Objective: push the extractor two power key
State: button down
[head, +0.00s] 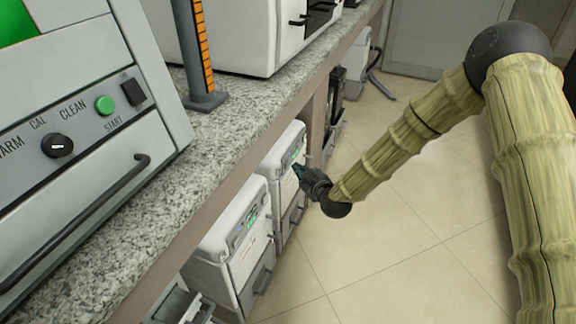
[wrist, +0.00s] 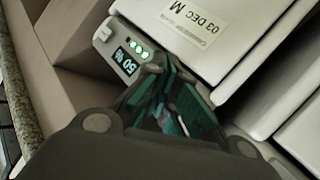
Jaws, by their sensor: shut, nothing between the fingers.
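Two white box units stand under the counter in the head view, a nearer one (head: 215,237) and a farther one (head: 272,160). No number naming either as extractor two is readable. My gripper (head: 298,169) is at the front of the farther unit, by its control panel. In the wrist view my gripper (wrist: 160,72) is shut and empty, its teal fingertips just right of a grey panel (wrist: 122,50). I cannot tell whether the fingertips touch the panel.
The granite counter (head: 225,130) overhangs the units. On it are a large machine (head: 100,95) with a green START button, an orange-marked column (head: 200,45) and a white cabinet (head: 235,30). A labelled white surface (wrist: 185,30) is beside the panel. The tiled floor (head: 400,250) is open.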

jog(key=d, duration=0.2)
jog(key=s+d, duration=0.1)
jog(key=d+p, duration=0.1)
jog(key=d, duration=0.1)
jog(key=shift+s+d, duration=0.35)
jog(key=shift+s, duration=0.05)
jog(key=shift+f, duration=0.1)
dwell(1.1)
